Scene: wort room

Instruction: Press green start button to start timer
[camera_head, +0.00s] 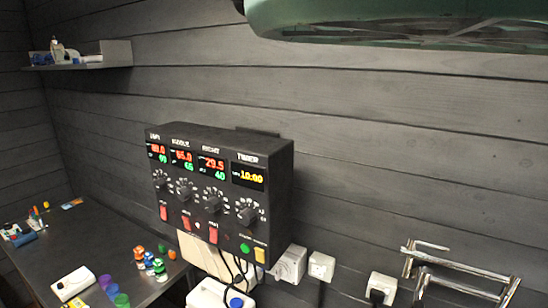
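The black control box (268,185) is fixed to the grey plank wall, left of the picture's middle. Its green button (245,248) is at the lower right of the front face, just left of a yellow button (260,256). The timer display (249,177) at the upper right reads 10:00 in yellow. A dark knob (247,213) sits between this display and the green button. Nothing covers the green button. My gripper is not in view.
Red switches (213,235) line the box's lower front; cables hang below. Sockets (321,266) and a metal rail (455,268) are to the right. A dark table (100,235) with small items stands left. A green rounded shape crosses the top right; I cannot tell what it is.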

